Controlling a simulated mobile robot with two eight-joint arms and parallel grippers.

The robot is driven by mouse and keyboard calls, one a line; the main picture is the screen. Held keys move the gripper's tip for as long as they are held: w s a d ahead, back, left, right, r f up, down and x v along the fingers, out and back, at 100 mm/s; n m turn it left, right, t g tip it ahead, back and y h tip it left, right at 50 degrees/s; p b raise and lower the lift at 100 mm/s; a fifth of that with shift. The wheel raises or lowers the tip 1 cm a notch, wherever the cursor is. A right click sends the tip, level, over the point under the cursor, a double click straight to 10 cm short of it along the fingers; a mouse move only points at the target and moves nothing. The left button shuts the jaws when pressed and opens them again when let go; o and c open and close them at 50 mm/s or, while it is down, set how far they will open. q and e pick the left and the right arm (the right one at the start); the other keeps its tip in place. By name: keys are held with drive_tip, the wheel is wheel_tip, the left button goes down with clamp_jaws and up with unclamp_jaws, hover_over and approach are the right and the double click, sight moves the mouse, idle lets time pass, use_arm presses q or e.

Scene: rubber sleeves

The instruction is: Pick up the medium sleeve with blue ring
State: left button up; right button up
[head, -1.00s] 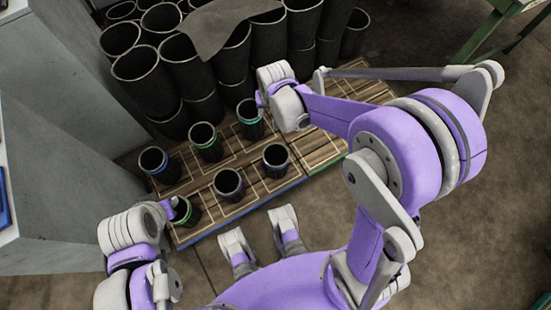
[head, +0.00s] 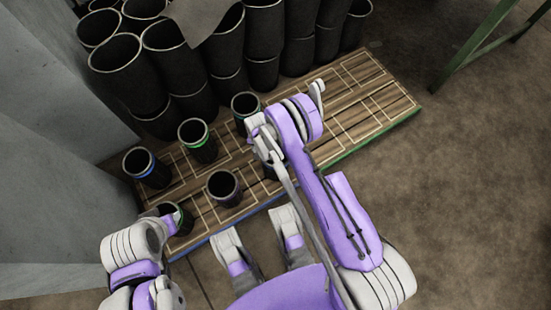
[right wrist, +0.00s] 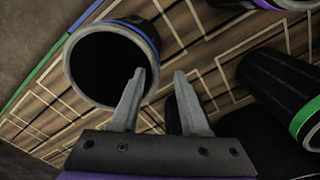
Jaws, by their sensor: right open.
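A black sleeve with a blue ring (right wrist: 112,68) stands open end up in the right wrist view. In the head view it is mostly hidden behind my right arm (head: 270,172). My right gripper (right wrist: 160,72) is open and empty above it. The left finger overlaps the right part of its mouth, and the right finger is outside the rim. Another blue-ringed sleeve (head: 147,170) stands at the far left of the board. My left gripper (head: 174,216) is by a green-ringed sleeve (head: 165,212) at the front left; its fingers are unclear.
The sleeves stand on a wooden board (head: 350,100) with pale outlines. A green-ringed sleeve (head: 198,145), a purple-ringed sleeve (head: 223,190) and another sleeve (head: 243,108) stand nearby. Large black tubes (head: 180,65) crowd the back. The board's right part is clear.

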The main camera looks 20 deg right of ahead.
sight(269, 170)
wheel_tip(269, 170, down, 9)
drive_tip(key=b, duration=0.2)
drive_tip(key=shift+w+d+b, duration=0.25)
drive_tip(key=shift+d+b, duration=0.1)
drive_tip(key=shift+d, duration=0.1)
drive_tip(key=shift+f, duration=0.1)
drive_tip(key=shift+c, duration=0.2)
clamp_jaws()
idle(0.9)
